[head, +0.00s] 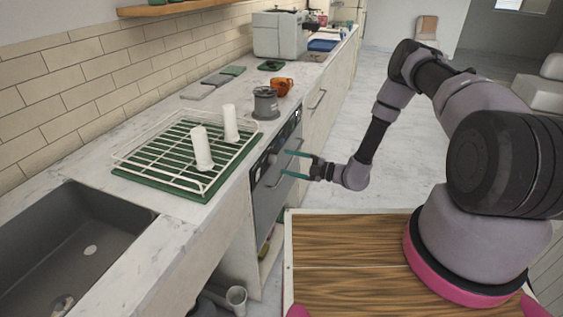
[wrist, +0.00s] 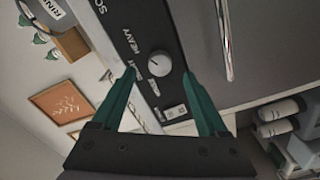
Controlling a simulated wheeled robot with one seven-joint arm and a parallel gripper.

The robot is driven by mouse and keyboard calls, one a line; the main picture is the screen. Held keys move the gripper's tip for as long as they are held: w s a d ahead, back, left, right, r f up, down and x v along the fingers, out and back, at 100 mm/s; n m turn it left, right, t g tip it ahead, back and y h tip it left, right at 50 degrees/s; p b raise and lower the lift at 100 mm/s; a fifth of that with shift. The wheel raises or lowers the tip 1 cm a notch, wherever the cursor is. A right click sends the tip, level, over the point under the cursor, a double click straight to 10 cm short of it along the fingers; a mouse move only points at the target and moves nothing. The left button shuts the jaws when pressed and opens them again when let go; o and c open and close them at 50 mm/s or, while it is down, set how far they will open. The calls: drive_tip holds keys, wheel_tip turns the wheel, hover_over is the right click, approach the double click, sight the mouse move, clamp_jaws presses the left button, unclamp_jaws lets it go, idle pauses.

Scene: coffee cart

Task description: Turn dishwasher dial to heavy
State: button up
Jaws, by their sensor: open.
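The dishwasher (head: 268,205) is built in under the counter, with a dark control strip along its top edge. In the wrist view the dial (wrist: 159,64) is a round, light grey knob on the black control panel (wrist: 135,20). The word HEAVY is printed beside it, with smaller labels nearby that are hard to read. Which label the dial points to is unclear. My gripper (head: 285,162) faces the dishwasher front. Its teal fingers are open and empty, and in the wrist view the fingertips (wrist: 159,73) appear on either side of the dial; contact is not visible.
A metal bar handle (wrist: 226,40) runs along the dishwasher door close to the dial. The sink (head: 70,245) is at left.

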drive_tip(key=v, duration=0.7)
drive_tip(key=shift+a, duration=0.1)
drive_tip(key=s+d+r+n+g+h, duration=0.1)
drive_tip(key=s+r+n+g+h, duration=0.15)
drive_tip(key=r+n, duration=0.6)
drive_tip(key=s+d+r+n+g+h, duration=0.1)
drive_tip(key=r+n+g, duration=0.2)
drive_tip(key=r+n, duration=0.55)
drive_tip(key=s+d+r+n+g+h, duration=0.1)
drive_tip(key=r+n+g+h, duration=0.3)
drive_tip(key=r, duration=0.8)
drive_tip(key=s+d+r+n+t+h, duration=0.3)
drive_tip(key=s+d+r+n+t, duration=0.2)
drive_tip(key=s+r+n, duration=0.4)
drive_tip(key=s+d+r+n+t+h, duration=0.4)
drive_tip(key=s+d+r+n, duration=0.4)
drive_tip(key=r+n, duration=0.3)
wheel_tip(320, 180, up, 3)
drive_tip(key=shift+s+f+t, duration=0.2)
drive_tip(key=shift+s+t, duration=0.55)
drive_tip(key=shift+s, duration=0.1)
drive_tip(key=shift+h, duration=0.25)
